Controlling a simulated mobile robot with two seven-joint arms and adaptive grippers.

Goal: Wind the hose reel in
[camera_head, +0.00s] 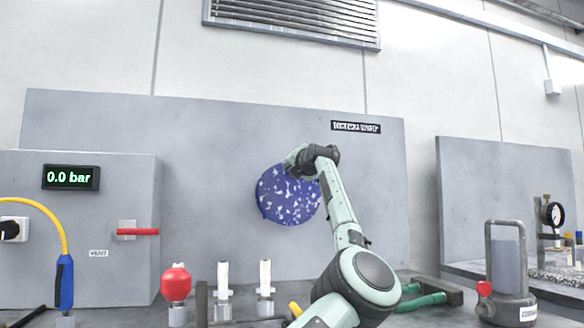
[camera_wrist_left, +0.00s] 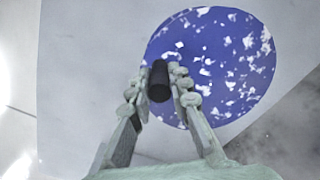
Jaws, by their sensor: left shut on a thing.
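The reel shows as a round blue disc with white speckles (camera_head: 285,203), mounted on the grey upright panel. It also shows in the left wrist view (camera_wrist_left: 225,65). A short black cylindrical handle (camera_wrist_left: 159,82) stands out near the disc's left part in that view. My left gripper (camera_wrist_left: 160,85) has its two fingers on either side of this handle, shut on it. In the head view my left arm reaches up from the bottom, and its wrist covers the disc's upper right edge and the handle. My right gripper is in neither view.
A box with a display (camera_head: 71,177) reading 0.0 bar and a red lever (camera_head: 138,232) stands at left. A red ball knob (camera_head: 176,284), white upright pieces (camera_head: 265,278) and a grey canister (camera_head: 508,270) stand in front. The panel around the disc is clear.

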